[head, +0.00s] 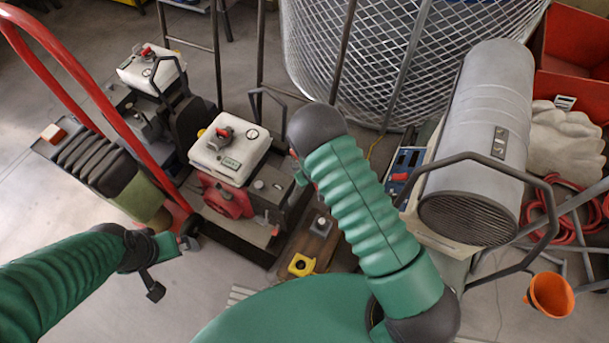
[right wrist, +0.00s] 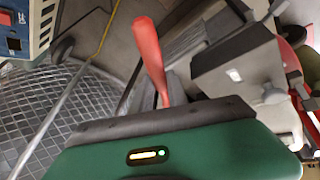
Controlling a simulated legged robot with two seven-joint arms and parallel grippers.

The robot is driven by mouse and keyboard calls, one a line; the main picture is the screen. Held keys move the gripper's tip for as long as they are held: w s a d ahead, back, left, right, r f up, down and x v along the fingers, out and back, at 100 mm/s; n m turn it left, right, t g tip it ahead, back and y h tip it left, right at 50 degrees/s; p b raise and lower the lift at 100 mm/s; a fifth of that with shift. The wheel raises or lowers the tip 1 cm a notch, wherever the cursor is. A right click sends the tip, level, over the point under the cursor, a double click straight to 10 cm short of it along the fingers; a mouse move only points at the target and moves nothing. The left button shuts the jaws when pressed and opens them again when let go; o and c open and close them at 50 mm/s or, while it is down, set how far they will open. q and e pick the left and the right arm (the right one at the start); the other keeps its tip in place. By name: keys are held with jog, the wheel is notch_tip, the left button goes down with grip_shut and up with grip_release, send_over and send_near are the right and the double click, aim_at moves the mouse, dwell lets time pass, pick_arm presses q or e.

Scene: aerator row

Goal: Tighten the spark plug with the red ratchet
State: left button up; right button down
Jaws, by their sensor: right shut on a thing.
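The red ratchet (right wrist: 150,55) shows in the right wrist view as a red handle standing up past the edge of my right wrist. A small red piece of it (head: 296,165) shows beside my forearm in the head view. My right gripper (right wrist: 167,97) is shut on the ratchet; its fingers are mostly hidden. My left gripper (head: 172,266) is open and empty, left of the machines and low in the head view. The near red engine (head: 228,199) has a white tank (head: 230,152). I cannot make out the spark plug.
A second aerator with a white tank (head: 150,68) stands behind. A red handlebar (head: 85,80) arches at left. A grey cylindrical heater (head: 485,125), a wire-mesh drum (head: 365,55) and an orange funnel (head: 550,295) are at right. A yellow item (head: 301,265) lies below the engine.

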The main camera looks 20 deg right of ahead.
pick_arm(q)
jog(key=shift+r, duration=0.55)
pick_arm(e)
jog(key=shift+w+d+n+y, duration=0.15)
jog(key=shift+d+n+y, duration=0.35)
jog(key=shift+d+n, duration=0.55)
jog(key=w+d+n+y+p, duration=0.2)
jog(key=d+n+p, duration=0.1)
jog(key=d+n, duration=0.15)
pick_arm(q)
jog(key=shift+r+b, duration=0.35)
jog(key=shift+b, duration=0.55)
pick_arm(e)
jog(key=a+m, duration=0.1)
jog(key=s+a+m+h, duration=0.1)
jog(key=a+m, duration=0.1)
jog(key=s+a+m+h, duration=0.1)
jog(key=shift+a+r, duration=0.1)
jog(key=shift+a, duration=0.2)
